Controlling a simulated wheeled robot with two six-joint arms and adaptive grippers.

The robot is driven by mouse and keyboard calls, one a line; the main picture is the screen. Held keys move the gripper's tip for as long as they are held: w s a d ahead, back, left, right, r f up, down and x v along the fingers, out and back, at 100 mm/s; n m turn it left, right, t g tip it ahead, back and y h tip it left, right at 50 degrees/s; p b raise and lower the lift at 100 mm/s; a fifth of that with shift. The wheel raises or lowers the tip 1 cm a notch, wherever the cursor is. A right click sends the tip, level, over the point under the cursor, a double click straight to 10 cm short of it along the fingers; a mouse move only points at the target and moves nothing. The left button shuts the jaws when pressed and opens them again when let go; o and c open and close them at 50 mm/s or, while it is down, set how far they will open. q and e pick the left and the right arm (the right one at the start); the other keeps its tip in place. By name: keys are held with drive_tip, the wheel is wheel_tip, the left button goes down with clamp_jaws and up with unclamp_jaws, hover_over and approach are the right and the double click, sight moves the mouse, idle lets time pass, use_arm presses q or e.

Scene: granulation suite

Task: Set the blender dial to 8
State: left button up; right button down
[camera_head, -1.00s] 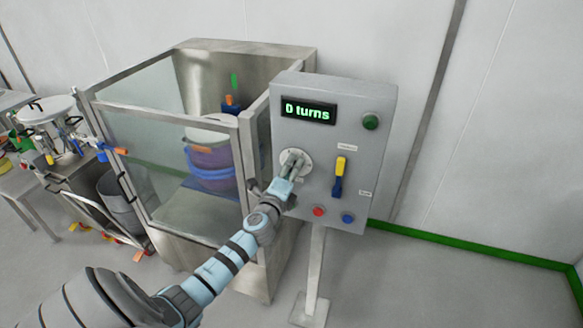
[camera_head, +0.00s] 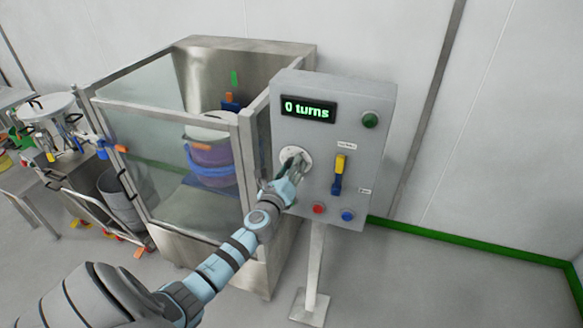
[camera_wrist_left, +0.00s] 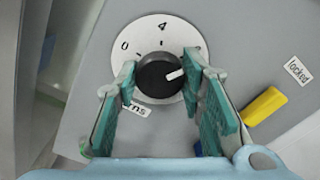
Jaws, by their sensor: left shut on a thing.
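The blender dial is a black knob (camera_wrist_left: 157,82) with a white pointer mark on a round white plate (camera_wrist_left: 140,35). The plate also shows on the grey control box in the head view (camera_head: 289,153). In the left wrist view I read 0 and 4 on the plate; marks further right are partly hidden by a finger. The pointer slants right, past the 4, toward the right finger. My left gripper (camera_head: 298,167) is shut on the knob, one finger on each side. The display (camera_head: 307,109) reads "0 turns". My right gripper is not in view.
A yellow switch handle (camera_head: 341,165) sits right of the dial, by a label reading "locked" (camera_wrist_left: 298,70) in the wrist view. Red (camera_head: 318,209) and blue (camera_head: 347,215) buttons are below, a green button (camera_head: 370,121) above. A glazed steel enclosure (camera_head: 170,110) stands left.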

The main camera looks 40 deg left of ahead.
use_arm(q)
drive_tip(key=shift+f, duration=0.1)
idle(0.3)
drive_tip(key=o, duration=1.1)
drive_tip(key=shift+o, duration=0.2)
drive_tip(key=v, duration=1.2)
drive_tip(key=shift+w, duration=0.1)
